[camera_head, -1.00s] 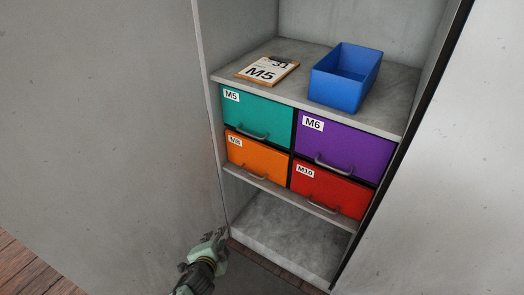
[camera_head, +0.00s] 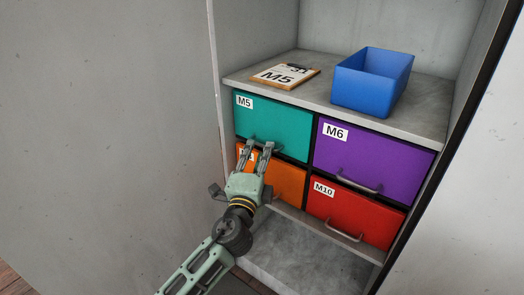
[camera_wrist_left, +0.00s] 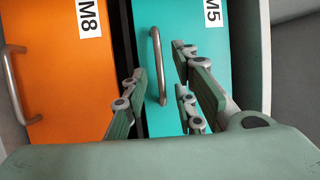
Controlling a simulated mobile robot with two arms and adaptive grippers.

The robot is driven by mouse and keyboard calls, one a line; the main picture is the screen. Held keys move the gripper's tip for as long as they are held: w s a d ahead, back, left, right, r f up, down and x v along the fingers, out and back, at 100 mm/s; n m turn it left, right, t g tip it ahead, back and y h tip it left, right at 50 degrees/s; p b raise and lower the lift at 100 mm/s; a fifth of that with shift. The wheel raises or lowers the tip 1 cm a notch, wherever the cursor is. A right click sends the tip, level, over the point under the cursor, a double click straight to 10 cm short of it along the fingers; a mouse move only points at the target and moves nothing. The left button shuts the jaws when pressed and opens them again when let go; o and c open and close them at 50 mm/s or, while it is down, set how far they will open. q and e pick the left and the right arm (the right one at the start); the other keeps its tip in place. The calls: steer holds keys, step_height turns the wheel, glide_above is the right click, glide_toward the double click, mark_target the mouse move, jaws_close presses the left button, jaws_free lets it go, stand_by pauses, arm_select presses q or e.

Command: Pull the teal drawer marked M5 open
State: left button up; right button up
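The teal drawer marked M5 (camera_head: 275,122) is in the upper left of the drawer block, and its front looks flush with the others. Its grey bar handle (camera_head: 266,145) runs along the lower part of the front. My left gripper (camera_head: 258,151) is open in front of it. In the left wrist view the teal drawer (camera_wrist_left: 185,20) fills the middle, and its handle (camera_wrist_left: 157,70) stands between the spread fingers of my left gripper (camera_wrist_left: 160,95). I cannot tell whether the fingers touch the handle. My right gripper is not in view.
The orange drawer (camera_head: 287,182) is below the teal one, the purple M6 drawer (camera_head: 370,160) to its right, the red M10 drawer (camera_head: 352,214) diagonally below. A blue bin (camera_head: 372,85) and an M5 clipboard (camera_head: 286,75) lie on the shelf above. A grey cabinet panel (camera_head: 110,130) stands at left.

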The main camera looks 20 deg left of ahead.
arm_select(q)
steer(key=shift+w+r, duration=0.15)
steer(key=shift+w, duration=0.95)
jaws_close()
